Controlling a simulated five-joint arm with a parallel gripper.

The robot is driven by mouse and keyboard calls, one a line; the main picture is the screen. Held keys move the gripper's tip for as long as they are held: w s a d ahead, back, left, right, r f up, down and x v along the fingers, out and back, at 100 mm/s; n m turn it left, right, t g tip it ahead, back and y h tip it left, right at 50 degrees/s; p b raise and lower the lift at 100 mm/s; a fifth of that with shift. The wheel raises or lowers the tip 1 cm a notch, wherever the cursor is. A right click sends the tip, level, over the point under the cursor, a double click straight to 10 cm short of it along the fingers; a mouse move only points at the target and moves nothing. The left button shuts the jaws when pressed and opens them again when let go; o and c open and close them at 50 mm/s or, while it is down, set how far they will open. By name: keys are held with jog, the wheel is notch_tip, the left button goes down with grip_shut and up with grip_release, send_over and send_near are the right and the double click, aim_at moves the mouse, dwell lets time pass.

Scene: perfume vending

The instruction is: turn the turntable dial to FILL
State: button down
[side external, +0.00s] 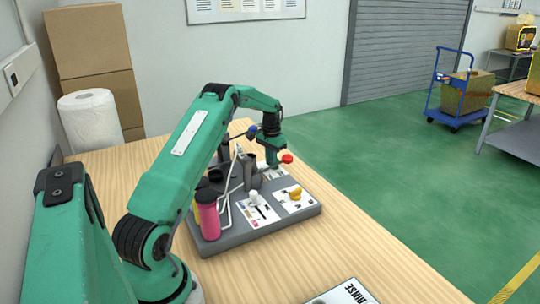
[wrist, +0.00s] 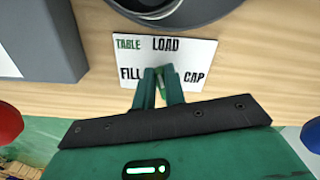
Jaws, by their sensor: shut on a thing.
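The turntable dial (wrist: 162,88) is mostly hidden between my gripper's fingers in the wrist view; only a small lighter green part shows. It sits at the lower middle of a white label plate (wrist: 185,58) marked TABLE, LOAD, FILL and CAP. LOAD is at the top, FILL to the left of the fingers, CAP to the right. My gripper (wrist: 161,72) is shut on the dial, with its fingers close together. Which word the dial points to I cannot tell. In the side view my gripper (side external: 271,161) reaches down at the far part of the grey station (side external: 262,228).
A red ball (side external: 287,158) and a blue ball (side external: 252,129) are close to my gripper. Dark cylinders (side external: 253,170), a pink bottle (side external: 208,217), a white knob (side external: 254,197) and a yellow knob (side external: 295,193) stand nearer. A RINSE card (side external: 350,292) lies at the front; the wooden table (side external: 345,245) is clear between.

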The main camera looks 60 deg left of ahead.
jog(key=n, duration=0.3)
jog(key=shift+w+d+n, duration=0.2)
jog(key=shift+d+n, duration=0.1)
jog(key=n, duration=0.3)
jog(key=shift+w+d+n, duration=0.2)
jog(key=shift+n, duration=0.1)
jog(key=n, duration=0.4)
jog(key=shift+w+d+n, duration=0.15)
jog(key=shift+w+n, duration=0.15)
jog(key=shift+w, duration=0.05)
jog(key=shift+w+r+n, duration=0.1)
jog(key=shift+w+n, duration=0.1)
jog(key=shift+n, duration=1.2)
jog(key=c, duration=1.5)
grip_release()
jog(key=shift+o, duration=0.2)
